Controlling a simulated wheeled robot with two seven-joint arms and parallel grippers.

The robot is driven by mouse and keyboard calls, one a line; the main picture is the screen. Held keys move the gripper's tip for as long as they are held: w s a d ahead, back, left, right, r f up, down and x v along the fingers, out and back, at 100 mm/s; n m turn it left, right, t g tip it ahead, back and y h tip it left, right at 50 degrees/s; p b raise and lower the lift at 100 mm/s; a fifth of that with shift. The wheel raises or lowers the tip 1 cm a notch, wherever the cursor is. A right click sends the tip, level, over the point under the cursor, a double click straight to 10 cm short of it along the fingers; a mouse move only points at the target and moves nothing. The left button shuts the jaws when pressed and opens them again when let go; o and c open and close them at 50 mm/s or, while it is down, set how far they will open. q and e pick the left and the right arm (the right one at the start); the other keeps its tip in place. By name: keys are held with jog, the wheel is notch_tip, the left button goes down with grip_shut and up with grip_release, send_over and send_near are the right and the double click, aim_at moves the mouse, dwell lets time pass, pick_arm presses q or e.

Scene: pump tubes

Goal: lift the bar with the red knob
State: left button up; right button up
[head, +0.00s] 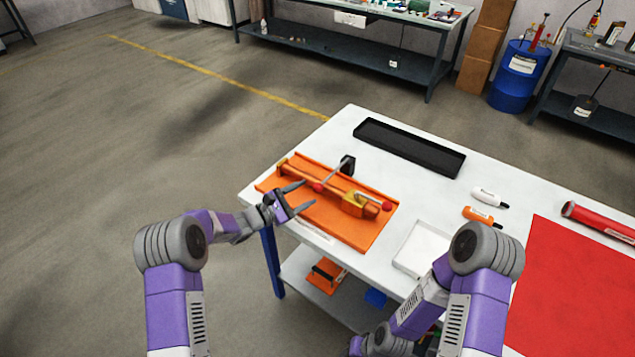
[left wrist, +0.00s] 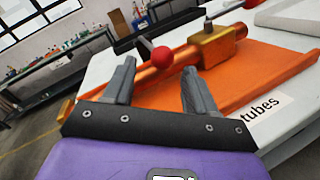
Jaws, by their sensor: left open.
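The red knob (head: 318,187) sits on the end of a thin grey bar (head: 334,173) that slants up and back over the orange fixture (head: 368,238) on the white table. In the left wrist view the red knob (left wrist: 162,57) shows just beyond and between the fingertips, with the bar running up and left from it. My left gripper (head: 308,195) is open and empty at the fixture's left side; its fingers point toward the knob, and in the left wrist view (left wrist: 158,70) both fingers show apart. Whether they touch the knob is unclear. My right gripper is out of view.
An orange tube with a yellow block (head: 353,205) and a second red knob (head: 387,207) lies on the fixture. A black tray (head: 409,148) is behind, a white tray (head: 405,265) to the right. Two small bottles, a red mat (head: 575,290) and a red cylinder (head: 598,222) lie further right.

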aim_at(318, 187)
pick_arm(q)
jog(key=shift+b+x, duration=0.4)
jog(key=shift+x, duration=2.25)
jog(key=shift+s+d, duration=0.1)
grip_shut()
